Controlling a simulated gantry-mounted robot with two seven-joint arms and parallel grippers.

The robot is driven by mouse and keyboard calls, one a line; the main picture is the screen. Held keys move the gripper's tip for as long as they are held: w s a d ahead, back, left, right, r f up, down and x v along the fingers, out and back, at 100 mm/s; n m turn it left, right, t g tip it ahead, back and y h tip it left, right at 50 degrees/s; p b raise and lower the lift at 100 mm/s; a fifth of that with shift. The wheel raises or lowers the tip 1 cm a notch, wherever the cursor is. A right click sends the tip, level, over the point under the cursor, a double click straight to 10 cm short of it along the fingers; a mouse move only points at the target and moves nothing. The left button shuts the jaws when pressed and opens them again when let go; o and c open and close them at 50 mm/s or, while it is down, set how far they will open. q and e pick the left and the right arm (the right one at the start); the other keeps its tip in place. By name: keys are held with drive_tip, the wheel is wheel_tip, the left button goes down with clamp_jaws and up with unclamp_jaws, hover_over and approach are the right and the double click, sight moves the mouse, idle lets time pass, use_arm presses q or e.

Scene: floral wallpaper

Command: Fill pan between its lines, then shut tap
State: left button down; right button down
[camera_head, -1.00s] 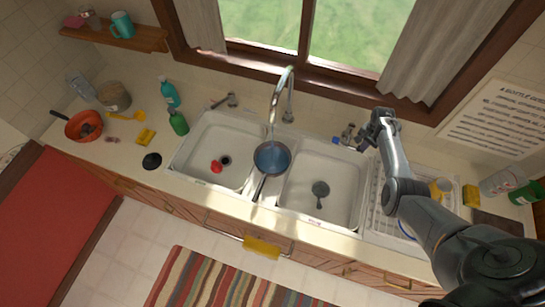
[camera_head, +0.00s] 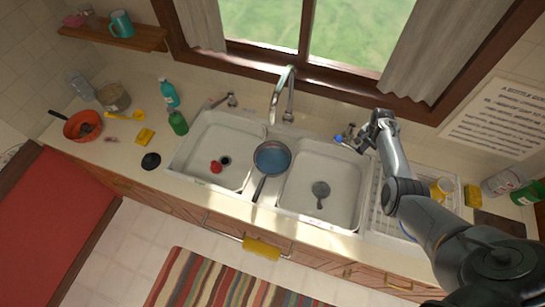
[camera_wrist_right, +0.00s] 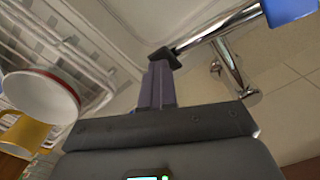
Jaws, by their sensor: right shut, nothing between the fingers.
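The blue pan (camera_head: 271,160) sits under the spout on the divider between the two sink basins, its handle toward the front. Bluish water fills its inside; its lines are too small to make out. The chrome spout (camera_head: 284,95) shows no stream. The blue-marked tap (camera_head: 338,139) is behind the right basin. My right gripper (camera_head: 364,142) is shut and empty, just right of that tap. In the right wrist view its fingertips (camera_wrist_right: 165,59) are at the end of a chrome lever (camera_wrist_right: 215,33); contact is unclear. My left gripper is out of view.
A red plug (camera_head: 215,167) lies in the left basin (camera_head: 205,145) and a dark round-headed utensil (camera_head: 320,189) in the right one. A dish rack with a yellow mug (camera_head: 441,187) lies beneath my right arm.

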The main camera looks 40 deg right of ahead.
drive_tip(key=shift+s+f, duration=0.1)
drive_tip(key=shift+f, duration=0.1)
drive_tip(key=shift+s+d, duration=0.1)
drive_tip(key=shift+s+d+r+p, duration=0.15)
drive_tip(key=shift+s+d+p, duration=0.55)
drive_tip(key=shift+s, duration=0.4)
drive_tip(key=shift+d, duration=0.1)
wheel_tip(320, 180, up, 7)
drive_tip(key=p, duration=0.3)
